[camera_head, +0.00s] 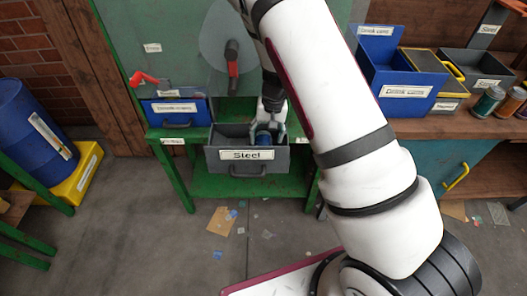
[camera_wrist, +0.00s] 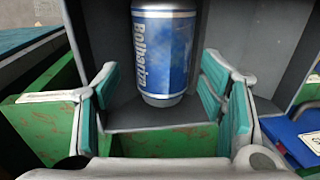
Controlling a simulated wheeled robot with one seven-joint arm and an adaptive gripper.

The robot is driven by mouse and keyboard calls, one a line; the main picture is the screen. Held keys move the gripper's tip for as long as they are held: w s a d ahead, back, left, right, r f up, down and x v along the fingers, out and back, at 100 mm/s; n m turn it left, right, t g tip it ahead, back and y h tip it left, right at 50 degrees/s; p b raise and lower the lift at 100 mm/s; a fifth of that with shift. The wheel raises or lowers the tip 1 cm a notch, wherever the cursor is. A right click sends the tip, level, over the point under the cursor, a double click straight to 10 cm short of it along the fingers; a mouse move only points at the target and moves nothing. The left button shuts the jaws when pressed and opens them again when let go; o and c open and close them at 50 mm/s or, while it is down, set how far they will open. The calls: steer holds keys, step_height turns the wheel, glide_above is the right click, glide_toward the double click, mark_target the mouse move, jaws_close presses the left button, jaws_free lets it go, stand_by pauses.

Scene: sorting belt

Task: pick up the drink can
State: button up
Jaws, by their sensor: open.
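In the head view only a small blue part of the can (camera_head: 263,138) shows in the grey bin labelled Steel (camera_head: 248,156). My gripper (camera_wrist: 160,88) is open, with a teal-padded finger to the left and right of the can's lower part. Gaps show between the can and both fingers. In the head view my gripper (camera_head: 270,116) reaches into the bin from above.
A blue bin (camera_head: 178,108) stands left of the Steel bin on the green bench (camera_head: 180,150). A larger blue bin (camera_head: 400,88) and small jars (camera_head: 488,102) stand on the wooden bench at right. A blue barrel (camera_head: 32,130) stands at far left. Scraps litter the floor.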

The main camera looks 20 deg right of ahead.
mark_target(264, 142)
steer(key=shift+a+f, duration=0.25)
steer(key=shift+f, duration=0.9)
steer(key=shift+a+f, duration=0.2)
steer(key=shift+f, duration=0.95)
steer(key=c, duration=0.7)
steer(key=shift+r, duration=0.15)
